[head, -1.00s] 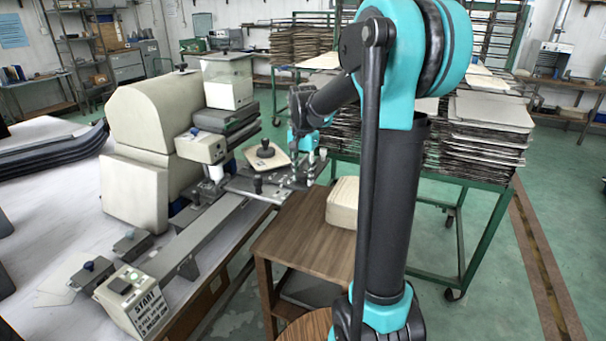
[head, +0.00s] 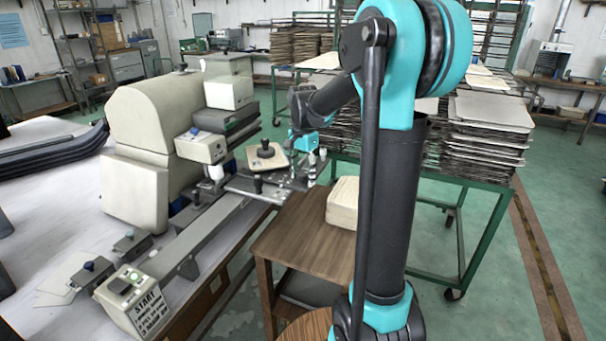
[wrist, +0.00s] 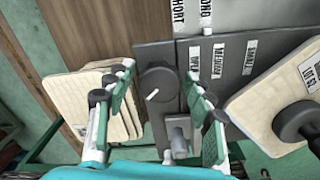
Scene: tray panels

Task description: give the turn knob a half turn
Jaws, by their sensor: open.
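The turn knob (wrist: 158,88) is a dark round knob with a short white pointer line on a dark grey panel, in the wrist view. The pointer slants up to the right. My gripper (wrist: 160,72) is open, with one green-padded finger on each side of the knob. There are gaps on both sides, and I cannot tell how far above the panel the fingertips are. In the head view my gripper (head: 312,165) is small, over the right end of the machine's tray panel, and the knob cannot be made out there.
A beige plate with a black handle (wrist: 270,107) lies right of the right finger. A cream stack (wrist: 75,108) is close on the left, on the wooden table (head: 300,245). A grey block with a peg (wrist: 180,135) stands just below the knob. Labelled grey plates (wrist: 245,60) lie beyond.

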